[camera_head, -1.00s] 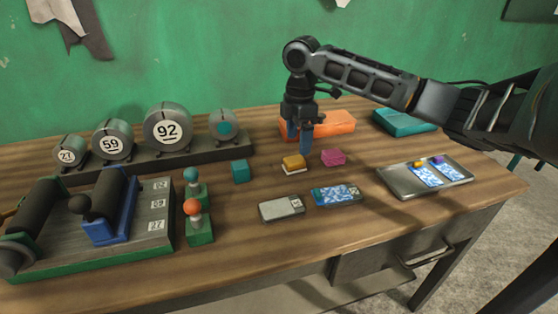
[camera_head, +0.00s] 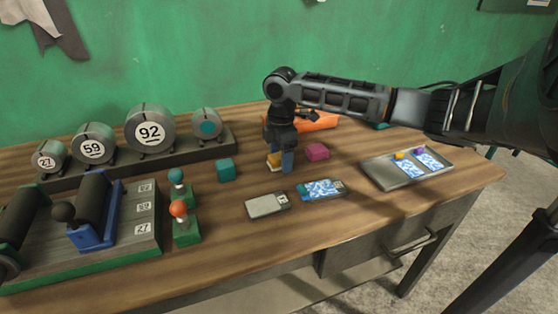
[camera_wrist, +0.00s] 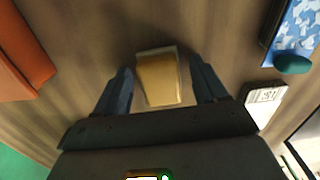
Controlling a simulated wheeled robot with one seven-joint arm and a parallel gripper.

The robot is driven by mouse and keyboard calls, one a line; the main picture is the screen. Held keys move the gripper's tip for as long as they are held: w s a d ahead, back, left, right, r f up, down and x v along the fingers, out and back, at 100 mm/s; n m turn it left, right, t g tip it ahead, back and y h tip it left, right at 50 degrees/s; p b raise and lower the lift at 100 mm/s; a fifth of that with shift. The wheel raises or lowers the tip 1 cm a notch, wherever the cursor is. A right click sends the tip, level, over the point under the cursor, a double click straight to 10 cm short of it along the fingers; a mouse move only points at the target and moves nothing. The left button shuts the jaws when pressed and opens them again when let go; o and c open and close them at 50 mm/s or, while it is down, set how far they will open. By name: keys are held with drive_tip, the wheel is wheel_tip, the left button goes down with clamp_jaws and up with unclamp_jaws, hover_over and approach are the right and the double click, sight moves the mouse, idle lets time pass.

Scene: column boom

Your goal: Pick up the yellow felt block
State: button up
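The yellow felt block (camera_head: 274,160) sits on the wooden table, partly hidden behind my gripper in the head view. In the wrist view the yellow felt block (camera_wrist: 159,77) has a pale edge and lies between my two blue fingers, with a gap on each side. My gripper (camera_head: 281,163) points down at the block, low over the table. It also shows in the wrist view (camera_wrist: 160,88), open, with nothing held. I cannot tell how far the fingertips are from the table.
A pink block (camera_head: 317,151) lies close to the right of my gripper and a teal block (camera_head: 225,170) to the left. A grey card-like box (camera_head: 267,205) and a blue patterned one (camera_head: 322,189) lie in front. A metal tray (camera_head: 378,174) is at right; an orange block (camera_head: 316,121) is behind.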

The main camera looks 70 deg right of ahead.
drive_tip(key=c, duration=0.9)
drive_tip(key=shift+r, duration=0.2)
drive_tip(key=shift+r, duration=0.25)
drive_tip(key=r, duration=0.3)
drive_tip(key=shift+s+d+r+b, duration=0.2)
drive_tip(key=shift+r+b, duration=0.1)
drive_tip(key=shift+b, duration=0.1)
drive_tip(key=s+d+r, duration=0.2)
drive_tip(key=s, duration=0.1)
drive_tip(key=s+d+r+b, duration=0.1)
drive_tip(key=s+d+r, duration=0.3)
drive_tip(key=s+d, duration=0.1)
drive_tip(key=shift+s+r, duration=0.3)
